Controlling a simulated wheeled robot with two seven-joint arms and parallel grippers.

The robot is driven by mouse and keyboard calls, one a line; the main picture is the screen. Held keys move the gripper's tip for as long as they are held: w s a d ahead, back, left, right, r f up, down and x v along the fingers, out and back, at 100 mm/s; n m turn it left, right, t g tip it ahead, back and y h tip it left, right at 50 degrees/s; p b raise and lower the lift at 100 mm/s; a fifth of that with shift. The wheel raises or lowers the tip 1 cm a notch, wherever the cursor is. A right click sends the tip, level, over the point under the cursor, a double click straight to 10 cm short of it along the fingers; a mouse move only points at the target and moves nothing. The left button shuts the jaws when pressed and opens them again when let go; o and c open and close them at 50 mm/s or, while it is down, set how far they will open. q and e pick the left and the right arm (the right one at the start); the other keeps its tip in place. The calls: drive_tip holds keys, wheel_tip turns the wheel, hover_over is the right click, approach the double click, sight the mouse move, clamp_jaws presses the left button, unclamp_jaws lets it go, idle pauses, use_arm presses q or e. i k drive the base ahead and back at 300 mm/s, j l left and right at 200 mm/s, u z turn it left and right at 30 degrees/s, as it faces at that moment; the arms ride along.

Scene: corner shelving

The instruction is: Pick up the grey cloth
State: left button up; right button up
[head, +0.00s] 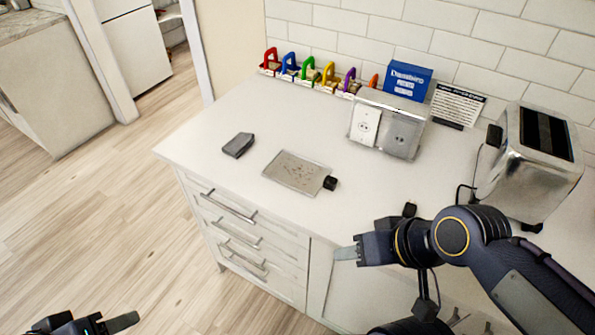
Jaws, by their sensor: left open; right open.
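A small dark grey folded block-like item (238,145), which looks like the grey cloth, lies flat near the left edge of the white counter. My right gripper (346,254) is over the counter's front edge, below and to the right of the cloth and well apart from it. It is open, with nothing seen in it. My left gripper (118,322) is at the bottom left, over the floor and only partly in frame. It is open, and it is far from the cloth.
A flat grey plate with a black knob (297,172) lies right of the cloth. Coloured-handled padlock-like items (308,72), a blue box (408,80), a socket panel (388,128) and a metal toaster (530,165) line the back and right. The counter's left end is mostly clear.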

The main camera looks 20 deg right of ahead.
sight(237, 145)
drive_tip(key=i+j, duration=0.2)
drive_tip(key=i+j+z, duration=0.65)
drive_tip(key=j+z, duration=0.25)
drive_tip(key=z, duration=0.7)
